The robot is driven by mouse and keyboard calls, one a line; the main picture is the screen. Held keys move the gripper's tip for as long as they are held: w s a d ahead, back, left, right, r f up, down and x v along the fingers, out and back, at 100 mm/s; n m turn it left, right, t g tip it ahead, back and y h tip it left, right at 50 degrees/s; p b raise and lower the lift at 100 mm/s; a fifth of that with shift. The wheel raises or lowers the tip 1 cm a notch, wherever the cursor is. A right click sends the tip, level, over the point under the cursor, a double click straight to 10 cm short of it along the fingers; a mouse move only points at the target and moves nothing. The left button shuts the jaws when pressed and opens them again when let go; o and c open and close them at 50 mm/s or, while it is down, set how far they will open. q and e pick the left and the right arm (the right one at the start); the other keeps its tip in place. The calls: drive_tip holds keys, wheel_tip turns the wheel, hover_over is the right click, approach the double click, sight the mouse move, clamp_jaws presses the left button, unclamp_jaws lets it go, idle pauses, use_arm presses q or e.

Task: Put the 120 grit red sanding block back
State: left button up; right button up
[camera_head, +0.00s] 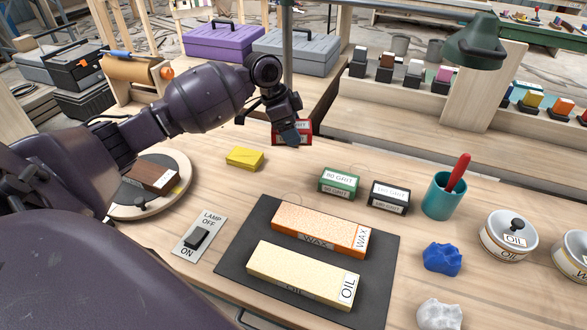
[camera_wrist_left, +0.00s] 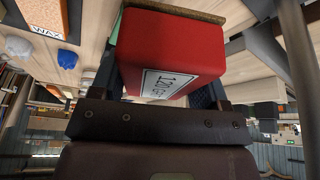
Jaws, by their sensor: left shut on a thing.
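The red sanding block (camera_head: 294,131) is in my left gripper (camera_head: 288,130), near the back edge of the workbench, left of the lamp post. In the left wrist view the block (camera_wrist_left: 175,50) fills the middle, with a white label reading 120 facing the camera. My left gripper is shut on it. A green 80 grit block (camera_head: 339,184) and a black grit block (camera_head: 388,197) stand on the bench to the right and nearer. Whether the red block touches the bench is hard to tell. My right gripper is not in view.
A yellow block (camera_head: 244,158) lies left of the grit blocks. A dark mat (camera_head: 235,262) bears the WAX and OIL blocks. A teal cup (camera_head: 443,197) with a red-handled tool stands right. A green lamp (camera_head: 487,42) overhangs the back right. Bare bench lies around the grit blocks.

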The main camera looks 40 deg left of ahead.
use_arm(q)
hover_over(297, 175)
drive_tip(key=a, duration=0.1)
drive_tip(key=f, duration=0.4)
drive_tip(key=s+f+b, duration=0.1)
drive_tip(key=f, duration=0.1)
drive_tip(key=shift+f, duration=0.75)
wheel_tip(297, 175, down, 5)
drive_tip(key=shift+f+b, duration=0.15)
drive_tip(key=shift+b, duration=0.4)
drive_tip(key=shift+f, duration=0.2)
drive_tip(key=shift+r, duration=0.1)
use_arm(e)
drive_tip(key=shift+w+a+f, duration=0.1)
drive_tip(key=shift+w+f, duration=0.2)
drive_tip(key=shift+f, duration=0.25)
